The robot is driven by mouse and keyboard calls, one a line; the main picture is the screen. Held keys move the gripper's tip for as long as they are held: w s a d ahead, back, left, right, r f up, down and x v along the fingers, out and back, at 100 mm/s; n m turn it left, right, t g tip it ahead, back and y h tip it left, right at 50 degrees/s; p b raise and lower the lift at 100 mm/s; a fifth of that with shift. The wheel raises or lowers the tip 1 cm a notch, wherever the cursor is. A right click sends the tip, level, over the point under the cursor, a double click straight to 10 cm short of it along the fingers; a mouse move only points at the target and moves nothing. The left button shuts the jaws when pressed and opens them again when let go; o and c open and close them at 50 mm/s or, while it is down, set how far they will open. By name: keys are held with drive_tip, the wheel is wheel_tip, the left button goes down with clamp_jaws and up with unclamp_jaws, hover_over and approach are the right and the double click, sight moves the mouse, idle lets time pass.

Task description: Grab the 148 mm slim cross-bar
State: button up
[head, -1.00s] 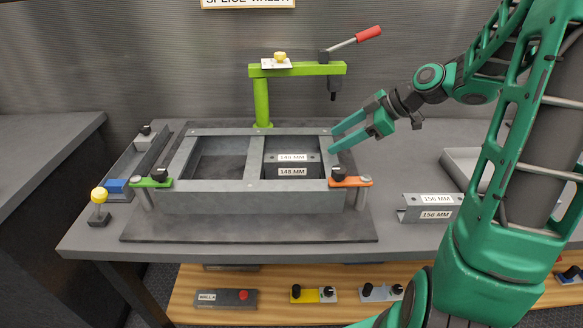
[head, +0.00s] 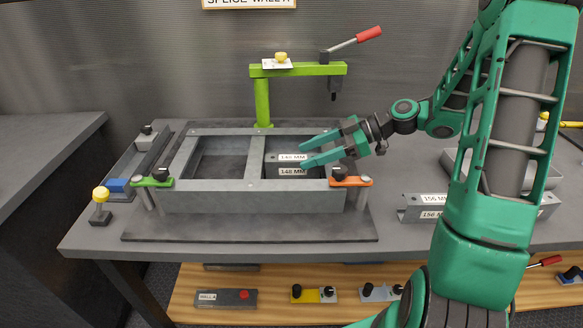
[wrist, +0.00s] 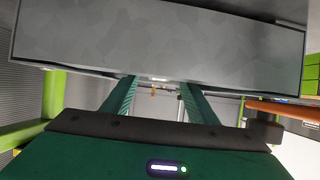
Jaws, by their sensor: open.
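The slim grey cross-bar (head: 273,172), with "148 MM" labels on its top and front, lies in the right bay of the grey rectangular frame (head: 230,199). My gripper (head: 303,153) is open and empty in the head view. It comes in from the right, its two green fingers over the right bay and the right end of the bar. The fingers partly cover the bar's right part. In the wrist view the open fingers (wrist: 155,95) reach toward a wide grey face; I cannot tell which part it is. Contact with the bar cannot be seen.
A green clamp (head: 152,183) and an orange clamp (head: 353,181) sit at the frame's front corners. A lime post with a red-handled lever (head: 298,69) rises behind. A 156 mm bar (head: 415,209) lies at the right, partly behind my arm. The table left of the frame holds small parts.

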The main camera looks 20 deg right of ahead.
sight(300, 157)
drive_tip(key=shift+x, duration=2.75)
drive_tip(key=shift+w, duration=0.1)
drive_tip(key=c, duration=1.2)
